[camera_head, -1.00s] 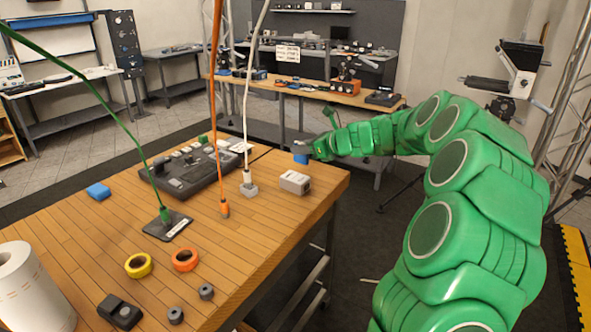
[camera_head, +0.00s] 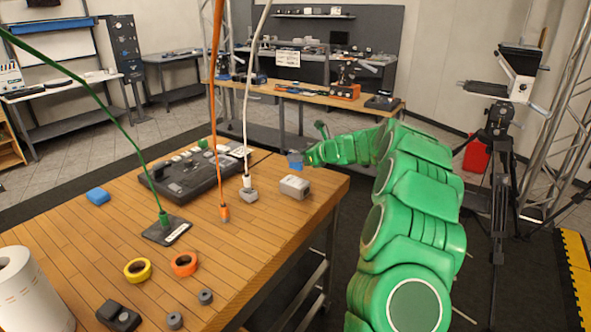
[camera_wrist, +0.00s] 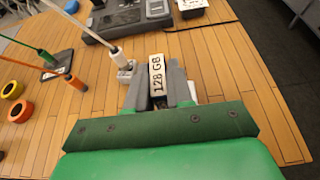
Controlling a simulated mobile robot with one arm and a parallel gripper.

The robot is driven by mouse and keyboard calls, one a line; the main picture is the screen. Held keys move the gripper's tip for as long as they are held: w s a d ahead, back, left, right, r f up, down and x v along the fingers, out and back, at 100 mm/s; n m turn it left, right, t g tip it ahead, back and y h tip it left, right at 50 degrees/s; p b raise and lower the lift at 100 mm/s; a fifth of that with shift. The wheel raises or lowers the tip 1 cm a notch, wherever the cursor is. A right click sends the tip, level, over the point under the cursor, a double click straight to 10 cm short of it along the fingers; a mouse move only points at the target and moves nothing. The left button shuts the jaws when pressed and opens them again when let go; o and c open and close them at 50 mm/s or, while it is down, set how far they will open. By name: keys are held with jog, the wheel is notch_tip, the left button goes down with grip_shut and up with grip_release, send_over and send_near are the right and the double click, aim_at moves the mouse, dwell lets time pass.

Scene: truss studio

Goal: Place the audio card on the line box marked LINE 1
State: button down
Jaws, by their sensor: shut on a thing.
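My gripper (camera_head: 302,158) is shut on a small card, blue in the head view (camera_head: 294,160). In the wrist view the card (camera_wrist: 157,75) shows a pale label reading "128 GB" between the grey fingers (camera_wrist: 157,90). The gripper is raised near the far right corner of the wooden table, behind a small white box (camera_head: 294,187). A dark plate (camera_head: 167,231) with a white label stands at the foot of the green cable. A grey block (camera_head: 248,194) sits at the foot of the white cable. I cannot read LINE 1 on anything.
A dark control panel (camera_head: 193,174) lies at the back of the table (camera_head: 230,255). A blue block (camera_head: 98,196), an orange cable end (camera_head: 224,212), and yellow (camera_head: 137,270) and orange (camera_head: 184,263) tape rolls stand around it. Cables hang down from above. The right front tabletop is clear.

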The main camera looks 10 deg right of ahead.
jog(key=shift+w+d+f, duration=0.1)
jog(key=shift+w+f, duration=0.55)
jog(key=shift+f, duration=0.15)
jog(key=shift+w+f, duration=0.6)
jog(key=shift+f, duration=1.75)
jog(key=shift+f, duration=0.15)
jog(key=c, duration=1)
grip_release()
